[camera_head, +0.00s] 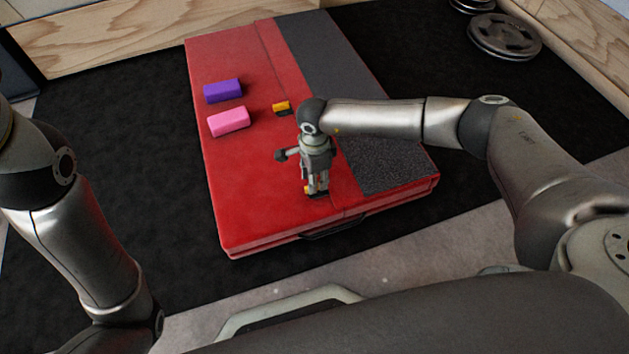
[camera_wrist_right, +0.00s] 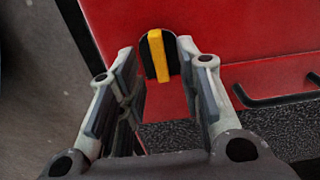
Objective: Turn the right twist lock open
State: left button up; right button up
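A twist lock with a yellow bar handle on a black base (camera_wrist_right: 157,58) sits on the red case (camera_head: 255,205). In the right wrist view the yellow handle stands nearly upright in the picture, between the fingertips. My right gripper (camera_head: 315,184) points down over this lock near the case's front edge and is open. Its fingers stand on either side of the handle with visible gaps. In the head view the gripper mostly hides this lock. Another yellow twist lock (camera_head: 281,107) sits farther back on the case. My left gripper is out of view.
A purple block (camera_head: 223,91) and a pink block (camera_head: 228,122) lie on the case's left part. A dark grey strip (camera_head: 330,70) covers its right part. A black handle (camera_head: 333,229) is on the front edge. Weight plates (camera_head: 503,36) lie at the back right.

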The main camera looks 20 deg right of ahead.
notch_tip(320, 180, up, 9)
jog(key=shift+r, duration=0.2)
dwell(0.5)
